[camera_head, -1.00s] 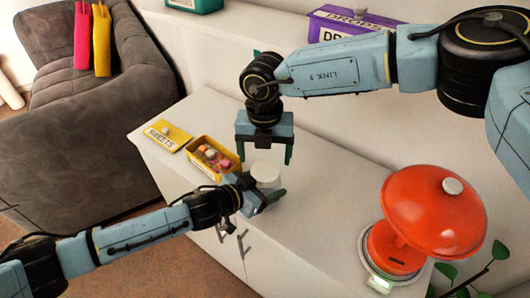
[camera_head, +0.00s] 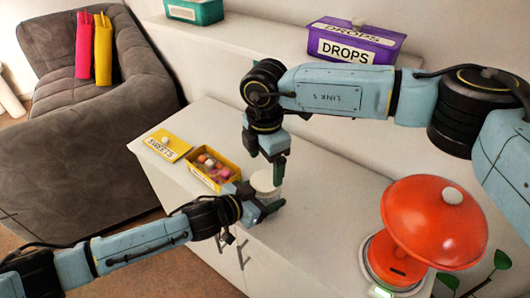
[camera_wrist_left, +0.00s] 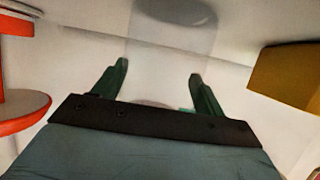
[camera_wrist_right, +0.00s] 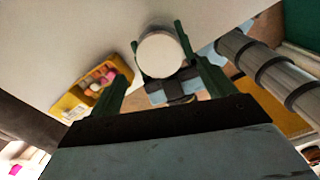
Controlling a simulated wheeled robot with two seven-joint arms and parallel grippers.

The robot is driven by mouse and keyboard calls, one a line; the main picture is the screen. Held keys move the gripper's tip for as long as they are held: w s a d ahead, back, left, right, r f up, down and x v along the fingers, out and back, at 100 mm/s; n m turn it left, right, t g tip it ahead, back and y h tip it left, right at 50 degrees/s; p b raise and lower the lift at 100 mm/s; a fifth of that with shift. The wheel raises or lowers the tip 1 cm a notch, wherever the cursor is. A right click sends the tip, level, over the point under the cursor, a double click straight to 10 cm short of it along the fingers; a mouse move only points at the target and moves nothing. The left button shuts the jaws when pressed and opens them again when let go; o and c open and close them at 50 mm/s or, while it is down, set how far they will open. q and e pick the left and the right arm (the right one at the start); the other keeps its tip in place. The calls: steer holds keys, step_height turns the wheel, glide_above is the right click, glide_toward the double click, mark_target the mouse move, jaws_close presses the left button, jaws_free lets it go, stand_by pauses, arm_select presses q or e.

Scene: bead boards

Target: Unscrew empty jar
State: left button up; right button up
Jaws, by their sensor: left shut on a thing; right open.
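A small jar with a round white lid (camera_head: 264,181) stands upright on the white cabinet top. My left gripper (camera_head: 266,207) reaches in from the left and is shut on the jar. In the left wrist view the see-through jar (camera_wrist_left: 160,75) is between the two fingers, with nothing visible inside. My right gripper (camera_head: 266,165) points down just above the jar, open.
A yellow box of sweets (camera_head: 207,178) stands left of the jar, its SWEETS lid (camera_head: 168,147) lying beside it. A red scale with a domed cover (camera_head: 437,222) is at the right. A purple DROPS box (camera_head: 352,45) and green box (camera_head: 207,12) are on the rear shelf.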

mark_target(265, 180)
steer(key=shift+f, duration=2.8)
steer(key=shift+c, duration=0.4)
steer(key=c, duration=0.9)
steer(key=n, duration=1)
steer(key=o, duration=1.1)
steer(key=shift+r, duration=0.1)
steer(key=shift+c, duration=0.2)
